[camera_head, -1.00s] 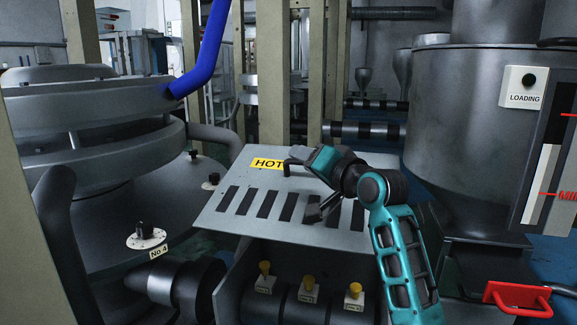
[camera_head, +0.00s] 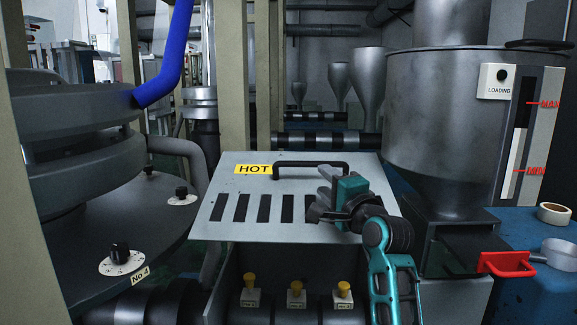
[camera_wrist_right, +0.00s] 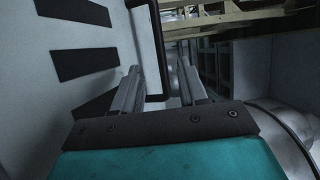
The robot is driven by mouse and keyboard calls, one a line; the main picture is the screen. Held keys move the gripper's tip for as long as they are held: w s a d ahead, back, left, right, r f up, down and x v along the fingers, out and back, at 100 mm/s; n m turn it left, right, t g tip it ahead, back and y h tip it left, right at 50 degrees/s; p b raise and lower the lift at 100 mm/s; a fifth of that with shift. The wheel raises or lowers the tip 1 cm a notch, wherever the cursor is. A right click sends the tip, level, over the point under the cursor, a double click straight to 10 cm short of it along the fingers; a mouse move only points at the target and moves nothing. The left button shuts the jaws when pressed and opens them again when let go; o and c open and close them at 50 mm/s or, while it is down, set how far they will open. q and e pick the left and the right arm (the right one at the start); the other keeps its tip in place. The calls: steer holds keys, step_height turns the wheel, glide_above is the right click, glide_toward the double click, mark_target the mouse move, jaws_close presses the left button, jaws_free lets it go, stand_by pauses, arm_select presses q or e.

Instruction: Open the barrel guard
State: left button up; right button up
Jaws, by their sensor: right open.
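The barrel guard (camera_head: 225,233) is a pale grey slotted plate with a yellow HOT label (camera_head: 253,170) and a black bar handle (camera_head: 310,165). It stands raised and tilted, with the barrel showing below its front edge. My right gripper (camera_head: 326,186) is open and empty, just below the handle's right end in the head view. In the right wrist view, the handle (camera_wrist_right: 157,50) shows beyond the open fingers (camera_wrist_right: 159,70), beside the guard's slotted face (camera_wrist_right: 100,95). I cannot tell whether they touch. My left gripper is not in view.
Yellow-topped fittings (camera_head: 297,289) stand on the barrel under the guard. A large steel hopper (camera_head: 430,120) and a red handle (camera_head: 508,264) are at the right. A round grey machine (camera_head: 75,130) with a blue hose (camera_head: 172,60) fills the left. A tape roll (camera_head: 554,213) lies far right.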

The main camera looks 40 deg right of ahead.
mark_target(308, 165)
steer(key=x, duration=1.2)
steer(key=shift+w+d+b, duration=0.3)
steer(key=shift+c, duration=0.2)
jaws_close()
